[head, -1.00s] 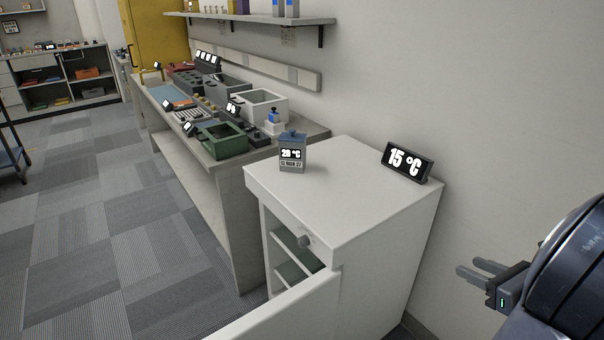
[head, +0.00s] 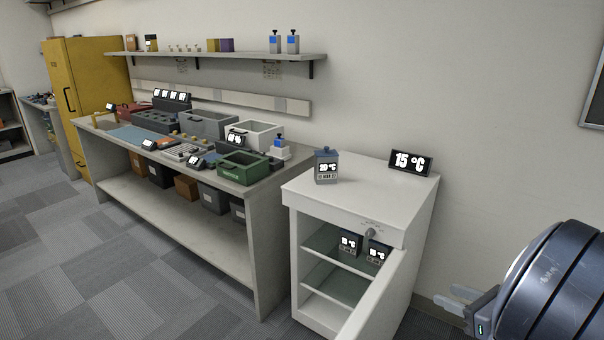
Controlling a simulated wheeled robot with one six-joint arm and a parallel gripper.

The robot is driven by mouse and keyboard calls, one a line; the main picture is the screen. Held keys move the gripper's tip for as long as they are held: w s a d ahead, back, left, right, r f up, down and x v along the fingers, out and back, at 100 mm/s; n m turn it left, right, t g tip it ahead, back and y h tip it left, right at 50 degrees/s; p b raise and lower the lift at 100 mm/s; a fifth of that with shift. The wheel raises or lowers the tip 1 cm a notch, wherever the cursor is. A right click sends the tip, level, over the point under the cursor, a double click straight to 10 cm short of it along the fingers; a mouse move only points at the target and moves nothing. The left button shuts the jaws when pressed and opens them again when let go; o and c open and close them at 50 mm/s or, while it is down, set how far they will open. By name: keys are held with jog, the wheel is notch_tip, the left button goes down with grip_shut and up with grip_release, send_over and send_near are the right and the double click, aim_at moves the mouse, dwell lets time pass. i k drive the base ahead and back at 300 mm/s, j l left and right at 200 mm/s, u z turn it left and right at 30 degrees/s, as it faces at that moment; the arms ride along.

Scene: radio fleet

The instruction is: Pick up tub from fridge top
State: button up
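A small grey-blue tub (head: 326,167) with a lid and a lit label stands upright on the white fridge top (head: 365,188), near its left side. The label appears to read 20 °C. My gripper (head: 460,300) is at the lower right, in front of the wall and right of the fridge. It is well apart from the tub. Its two fingers point left with a gap between them, and nothing shows between them.
A 15 °C display (head: 410,163) stands at the back right of the fridge top. The fridge door (head: 385,290) is open toward me, showing two dark labelled items (head: 349,244) on a shelf. A crowded workbench (head: 262,195) stands left. Floor (head: 150,290) at left is clear.

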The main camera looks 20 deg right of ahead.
aim_at(326, 169)
jog(key=i+j, duration=0.15)
jog(key=j, duration=0.15)
jog(key=i+j+z, duration=0.15)
jog(key=i+j, duration=0.2)
jog(key=j, duration=0.3)
jog(key=i+j+z, duration=0.1)
jog(key=j, duration=0.2)
jog(key=i+j+z, duration=0.1)
jog(key=j, duration=0.25)
jog(key=i+j, duration=0.25)
jog(key=i+z, duration=0.35)
jog(key=i, duration=0.95)
jog(key=i+l, duration=0.3)
